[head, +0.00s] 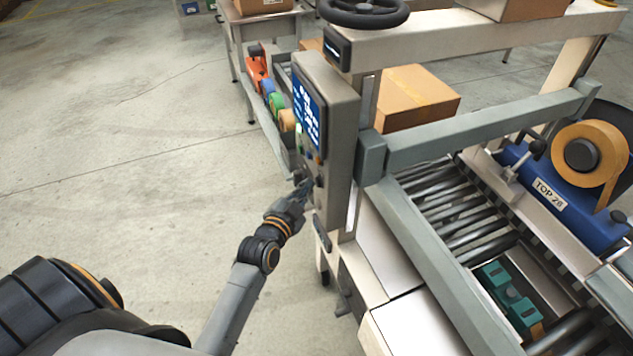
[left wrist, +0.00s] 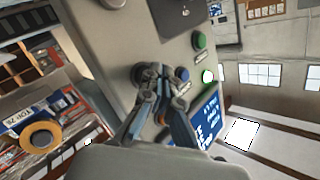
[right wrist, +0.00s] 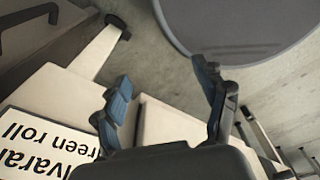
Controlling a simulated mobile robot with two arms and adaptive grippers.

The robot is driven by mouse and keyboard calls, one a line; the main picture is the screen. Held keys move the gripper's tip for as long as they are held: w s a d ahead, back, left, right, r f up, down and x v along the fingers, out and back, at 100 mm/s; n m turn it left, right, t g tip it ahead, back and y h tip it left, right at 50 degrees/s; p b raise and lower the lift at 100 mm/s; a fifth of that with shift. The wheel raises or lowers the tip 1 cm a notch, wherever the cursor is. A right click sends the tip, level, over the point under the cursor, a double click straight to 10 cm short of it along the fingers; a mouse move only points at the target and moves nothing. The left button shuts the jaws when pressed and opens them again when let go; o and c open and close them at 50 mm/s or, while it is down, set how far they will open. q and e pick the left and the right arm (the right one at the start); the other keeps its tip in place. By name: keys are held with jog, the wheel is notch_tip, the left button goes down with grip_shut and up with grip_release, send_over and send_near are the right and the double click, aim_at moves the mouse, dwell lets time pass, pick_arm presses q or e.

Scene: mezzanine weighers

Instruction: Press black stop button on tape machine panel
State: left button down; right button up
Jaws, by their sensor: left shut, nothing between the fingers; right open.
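The tape machine's grey control panel (head: 341,122) stands at the near corner of the machine, with a blue lit screen (head: 307,108). My left gripper (head: 304,188) is shut and empty at the lower part of the panel's face. In the left wrist view its fingertips (left wrist: 150,82) overlap a dark round button (left wrist: 140,71), largely hidden behind them. I cannot tell whether they touch it. A blue button (left wrist: 181,73) and a green button (left wrist: 199,41) are beside it on the panel. My right gripper (right wrist: 163,82) is open and empty.
The machine carries a roller bed (head: 455,215), a cardboard box (head: 418,97) and a blue tape head (head: 565,205). A table with several coloured tape dispensers (head: 270,92) stands behind the panel. The concrete floor (head: 130,130) to the left is clear.

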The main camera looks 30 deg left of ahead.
pick_arm(q)
jog(key=shift+w+d, duration=0.3)
jog(key=shift+w, duration=0.05)
dwell(0.6)
jog(key=shift+s+a, duration=0.1)
jog(key=shift+s+a+p, duration=0.4)
jog(key=shift+s+a, duration=0.05)
jog(key=shift+s, duration=0.1)
jog(key=shift+s+a+p, duration=0.5)
jog(key=shift+s+a, duration=1.15)
jog(key=shift+s, duration=0.3)
